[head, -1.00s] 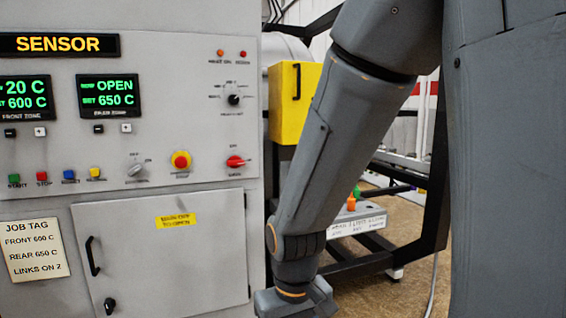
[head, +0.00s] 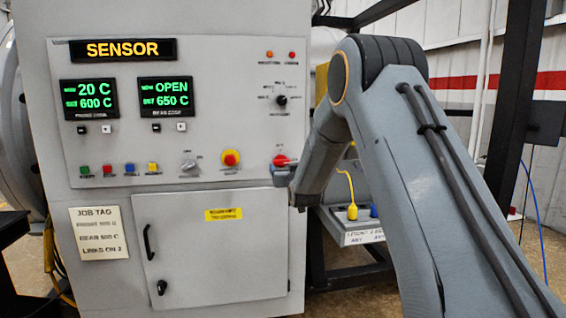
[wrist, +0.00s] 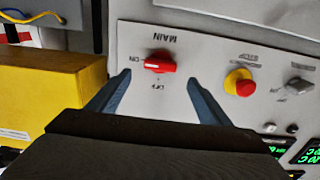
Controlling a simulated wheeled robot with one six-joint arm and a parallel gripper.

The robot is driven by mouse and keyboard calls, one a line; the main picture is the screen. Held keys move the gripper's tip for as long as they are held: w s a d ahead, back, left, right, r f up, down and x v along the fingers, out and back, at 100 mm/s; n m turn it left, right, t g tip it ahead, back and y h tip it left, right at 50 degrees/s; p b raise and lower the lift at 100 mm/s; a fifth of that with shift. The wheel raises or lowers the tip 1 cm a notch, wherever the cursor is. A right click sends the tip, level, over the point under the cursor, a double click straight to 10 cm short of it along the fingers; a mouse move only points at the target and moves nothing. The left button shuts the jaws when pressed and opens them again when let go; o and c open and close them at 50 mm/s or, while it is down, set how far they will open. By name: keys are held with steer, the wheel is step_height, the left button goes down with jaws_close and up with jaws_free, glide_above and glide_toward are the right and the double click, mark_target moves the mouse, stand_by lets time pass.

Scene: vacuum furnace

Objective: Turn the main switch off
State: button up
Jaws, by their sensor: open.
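The main switch (head: 281,160) is a red rotary knob at the right of the grey panel. In the wrist view, which is upside down, the red knob (wrist: 160,63) lies crosswise, in line with the ON mark, with the OFF mark at a right angle to it. My gripper (wrist: 159,80) is open, with one blue-grey finger on each side of the knob in the picture. No contact shows, and the gap to the panel is hard to judge. In the head view my gripper (head: 283,178) is just below the knob, partly covering its lower edge.
A red and yellow stop button (head: 230,159) and a grey rotary switch (head: 188,162) sit left of the main switch. A selector knob (head: 282,100) is above. A yellow box (wrist: 45,100) stands beside the panel. A cabinet door (head: 210,246) is below.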

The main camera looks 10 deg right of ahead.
mark_target(282, 162)
steer(key=w+p, duration=0.1)
steer(key=w, duration=0.6)
steer(key=shift+w+p, duration=0.25)
steer(key=shift+p, duration=0.15)
steer(key=c, duration=1)
steer(key=shift+c, duration=0.2)
